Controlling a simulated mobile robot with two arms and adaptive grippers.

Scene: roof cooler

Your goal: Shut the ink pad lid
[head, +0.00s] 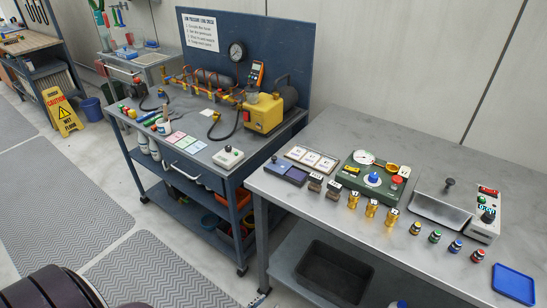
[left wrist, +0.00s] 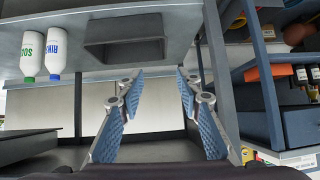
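The ink pad (head: 286,173) lies on the right-hand metal bench, near its left end. It shows as two dark blue-purple rectangles side by side, which looks like an open pad with its lid folded flat; which half is the lid is too small to tell. Two stamps (head: 324,187) stand just right of it. My left gripper (left wrist: 160,88) is open and empty in the left wrist view, with its blue-padded fingers apart. The ink pad is not visible in that view. Neither gripper shows in the head view.
A framed card tray (head: 312,159) lies behind the pad. A green gauge base (head: 370,180) and brass pieces (head: 371,208) stand to the right. The blue bench (head: 205,150) is at left. White bottles (left wrist: 56,50) and a dark bin (left wrist: 125,48) show in the wrist view.

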